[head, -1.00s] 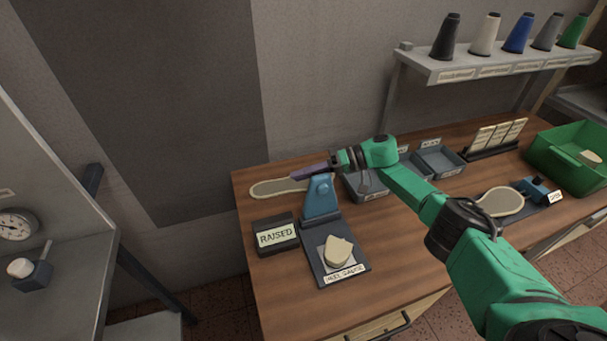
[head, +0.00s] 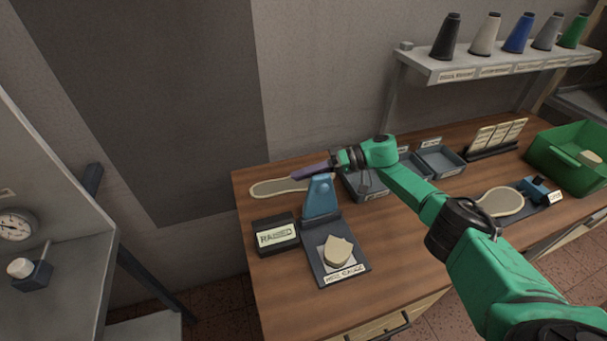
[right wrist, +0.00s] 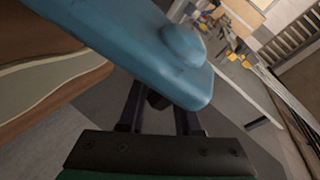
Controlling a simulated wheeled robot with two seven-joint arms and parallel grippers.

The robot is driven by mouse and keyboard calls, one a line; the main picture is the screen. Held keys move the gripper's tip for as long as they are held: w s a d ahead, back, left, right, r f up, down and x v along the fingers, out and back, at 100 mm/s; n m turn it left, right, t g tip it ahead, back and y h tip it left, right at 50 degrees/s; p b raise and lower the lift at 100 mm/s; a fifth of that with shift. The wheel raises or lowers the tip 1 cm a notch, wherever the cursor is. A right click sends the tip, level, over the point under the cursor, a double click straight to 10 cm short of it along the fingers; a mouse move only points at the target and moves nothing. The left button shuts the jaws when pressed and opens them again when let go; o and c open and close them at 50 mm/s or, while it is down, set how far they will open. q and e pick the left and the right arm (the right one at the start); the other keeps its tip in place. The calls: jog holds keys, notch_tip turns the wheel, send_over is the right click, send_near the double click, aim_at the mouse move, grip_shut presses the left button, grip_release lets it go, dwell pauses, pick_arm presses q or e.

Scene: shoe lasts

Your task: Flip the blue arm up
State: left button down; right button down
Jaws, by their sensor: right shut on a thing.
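The blue arm (head: 320,196) stands upright at the back of the heel gauge (head: 342,267) on the wooden table. A pale heel piece lies on the gauge's plate in front of it. My right gripper (head: 320,172) is at the top of the blue arm, reaching in from the right. In the right wrist view the blue arm (right wrist: 150,45) fills the upper part, with a round knob near its end. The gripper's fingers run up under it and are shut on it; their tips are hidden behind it. My left gripper is not in view.
A sign reading RAISED (head: 276,236) sits left of the gauge. A flat sole shape (head: 272,188) lies behind it. Grey trays (head: 440,160), a second sole shape (head: 502,202) and a green bin (head: 566,152) are to the right. The table's front is clear.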

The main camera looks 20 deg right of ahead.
jog(key=shift+s+a+f, duration=0.1)
jog(key=shift+s+f, duration=0.1)
jog(key=shift+f, duration=0.3)
jog(key=shift+s+f, duration=0.2)
jog(key=shift+f, duration=0.25)
jog(key=c, duration=0.7)
grip_release()
jog(key=shift+w, duration=0.1)
jog(key=d+r+b, duration=0.1)
jog(key=d, duration=0.1)
jog(key=d+r+b, duration=0.1)
jog(key=d+b, duration=0.1)
jog(key=d, duration=0.1)
jog(key=d+r+b, duration=0.1)
jog(key=d, duration=0.2)
jog(key=shift+w+r+b, duration=0.35)
jog(key=shift+r+b, duration=0.05)
